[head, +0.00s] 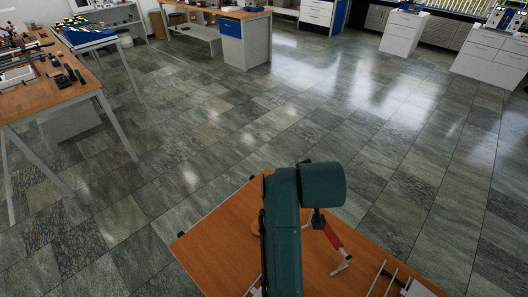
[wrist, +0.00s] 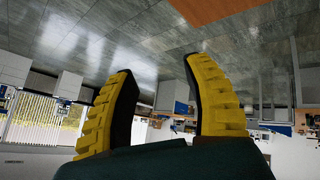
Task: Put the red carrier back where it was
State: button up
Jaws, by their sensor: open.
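A small red part (head: 333,237) with grey ends shows in the head view, just right of my teal arm above the wooden table; I cannot tell whether it is the red carrier. My gripper (wrist: 158,68) is open in the wrist view, its two yellow ridged fingers apart with nothing between them. The wrist view is upside down and looks across the room. No carrier shows clearly there. In the head view my arm hides part of the table and I cannot make out the fingers.
The wooden table (head: 215,245) is below my arm, with pale rails (head: 383,281) at its front right. A cluttered bench (head: 75,100) stands at the left. A desk with a blue drawer (head: 231,28) and white cabinets (head: 402,33) stand far back. The tiled floor between is clear.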

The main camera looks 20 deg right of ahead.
jog(key=s+a+r+t, duration=0.2)
jog(key=a+r+t, duration=0.25)
jog(key=r, duration=0.35)
jog(key=s+a+r+t, duration=0.1)
jog(key=a+r+t, duration=0.4)
jog(key=r, duration=0.4)
jog(key=s+a+r+m+t+y, duration=0.1)
jog(key=s+a+r+t, duration=0.25)
jog(key=s+r, duration=0.25)
jog(key=s+a+r+t+y, duration=0.2)
jog(key=s+a+r, duration=0.2)
jog(key=s+r, duration=0.15)
notch_tip(320, 180, up, 27)
jog(key=p, duration=2.6)
jog(key=shift+d+f+h+p, duration=0.2)
jog(key=shift+d+h+p, duration=0.1)
jog(key=shift+p, duration=0.1)
jog(key=shift+s, duration=0.1)
